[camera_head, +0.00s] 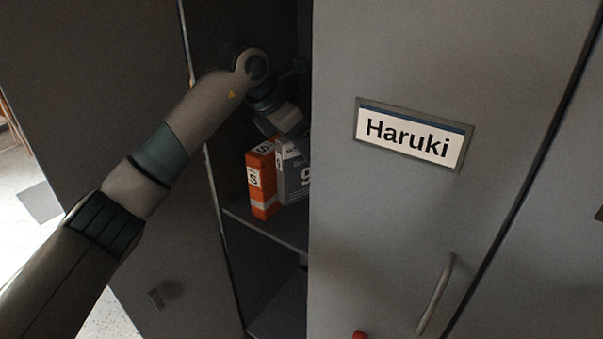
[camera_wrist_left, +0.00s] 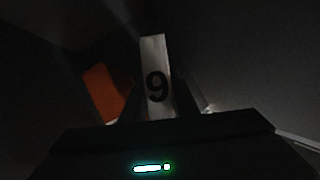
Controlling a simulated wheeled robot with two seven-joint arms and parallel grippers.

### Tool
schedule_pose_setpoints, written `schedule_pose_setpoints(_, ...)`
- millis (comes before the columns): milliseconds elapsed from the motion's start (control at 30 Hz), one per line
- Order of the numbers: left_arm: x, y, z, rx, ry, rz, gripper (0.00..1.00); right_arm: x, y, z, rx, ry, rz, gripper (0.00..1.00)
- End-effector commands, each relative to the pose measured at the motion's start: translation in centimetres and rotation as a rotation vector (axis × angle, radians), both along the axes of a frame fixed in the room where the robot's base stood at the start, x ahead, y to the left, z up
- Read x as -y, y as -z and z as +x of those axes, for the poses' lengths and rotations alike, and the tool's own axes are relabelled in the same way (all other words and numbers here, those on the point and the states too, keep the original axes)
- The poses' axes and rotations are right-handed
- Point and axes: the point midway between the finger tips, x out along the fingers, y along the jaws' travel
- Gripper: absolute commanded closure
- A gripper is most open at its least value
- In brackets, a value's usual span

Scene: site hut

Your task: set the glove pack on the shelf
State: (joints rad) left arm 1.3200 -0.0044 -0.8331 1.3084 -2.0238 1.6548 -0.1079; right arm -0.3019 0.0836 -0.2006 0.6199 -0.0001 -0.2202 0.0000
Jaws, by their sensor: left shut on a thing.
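A grey pack marked 9 (camera_head: 294,180), which looks like the glove pack, is inside the open locker, partly hidden by the door at right. My right gripper is in neither view.
An orange pack (camera_head: 261,182) stands upright on the shelf, close at the left of the grey one. A grey door labelled Haruki (camera_head: 400,230) covers the right side of the opening. Another door panel (camera_head: 110,100) is at the left. The locker interior is dark.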

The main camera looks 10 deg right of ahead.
Motion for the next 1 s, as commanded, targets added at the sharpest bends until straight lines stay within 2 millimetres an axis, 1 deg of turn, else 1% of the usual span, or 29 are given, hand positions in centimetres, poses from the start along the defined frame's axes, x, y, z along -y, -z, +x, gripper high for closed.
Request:
schedule_pose_setpoints(33,0.0,0.4,-0.1,-0.002,0.0,-0.001,0.97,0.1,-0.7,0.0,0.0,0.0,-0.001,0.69)
schedule_pose_setpoints(200,0.0,1.7,0.0,0.0,0.0,-0.001,0.97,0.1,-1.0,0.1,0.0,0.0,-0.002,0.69)
schedule_pose_setpoints(467,0.0,1.9,0.0,0.002,0.0,0.0,0.97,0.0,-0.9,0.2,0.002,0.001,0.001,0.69)
schedule_pose_setpoints(600,0.0,2.2,0.0,0.0,0.0,-0.001,0.97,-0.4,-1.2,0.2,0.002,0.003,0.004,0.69)
schedule_pose_setpoints(667,0.0,2.7,0.0,-0.002,0.001,-0.001,0.97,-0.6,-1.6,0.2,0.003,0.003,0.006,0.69)
schedule_pose_setpoints(833,0.0,4.6,-0.1,-0.003,0.001,-0.001,0.97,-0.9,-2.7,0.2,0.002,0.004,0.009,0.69)
schedule_pose_setpoints(1000,0.0,5.9,-0.1,0.0,0.001,-0.001,0.97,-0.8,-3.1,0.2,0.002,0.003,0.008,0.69)
